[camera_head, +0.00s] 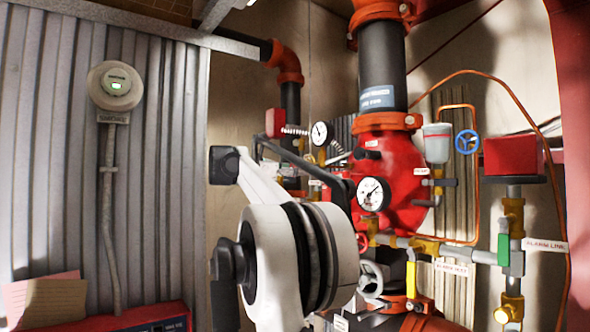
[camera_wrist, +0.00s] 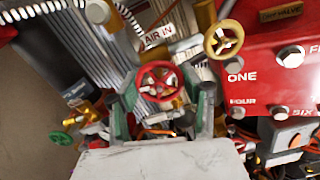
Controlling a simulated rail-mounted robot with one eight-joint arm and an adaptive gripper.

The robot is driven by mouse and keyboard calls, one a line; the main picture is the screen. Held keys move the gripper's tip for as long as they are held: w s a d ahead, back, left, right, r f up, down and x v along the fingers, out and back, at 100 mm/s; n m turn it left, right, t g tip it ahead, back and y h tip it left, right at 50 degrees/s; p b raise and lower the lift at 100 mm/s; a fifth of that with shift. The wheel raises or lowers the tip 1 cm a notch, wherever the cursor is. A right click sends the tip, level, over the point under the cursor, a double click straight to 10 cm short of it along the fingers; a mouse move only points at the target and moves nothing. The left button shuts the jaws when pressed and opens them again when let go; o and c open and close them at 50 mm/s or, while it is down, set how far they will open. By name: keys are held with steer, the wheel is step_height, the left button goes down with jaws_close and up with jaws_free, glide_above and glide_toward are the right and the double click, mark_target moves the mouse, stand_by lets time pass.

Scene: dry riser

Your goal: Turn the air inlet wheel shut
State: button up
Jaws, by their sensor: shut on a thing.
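The air inlet wheel (camera_wrist: 159,76) is a small red handwheel with a pale hub, just below the "AIR IN" label (camera_wrist: 158,35) in the wrist view. My gripper (camera_wrist: 160,92) has one finger on each side of the wheel, with green on the inner faces, and is shut on its rim. The exact finger contact is blurred. In the head view my white arm covers much of the middle, and I cannot make out the grip on the wheel there.
In the wrist view a yellow handwheel (camera_wrist: 223,38) and a red numbered panel (camera_wrist: 285,70) sit close on the right. A green handwheel (camera_wrist: 61,138) is at lower left. In the head view a gauge (camera_head: 373,194), a blue wheel (camera_head: 467,142) and pipes crowd the right.

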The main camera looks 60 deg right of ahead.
steer(key=m+p, duration=0.1)
steer(key=m, duration=0.6)
steer(key=shift+r, duration=0.1)
steer(key=m, duration=0.4)
steer(key=shift+w, duration=0.1)
steer(key=m, duration=0.4)
steer(key=shift+m+p, duration=0.3)
steer(key=shift+p, duration=0.1)
steer(key=m, duration=0.3)
steer(key=shift+m, duration=0.4)
steer(key=m, duration=0.8)
steer(key=shift+m, duration=1.8)
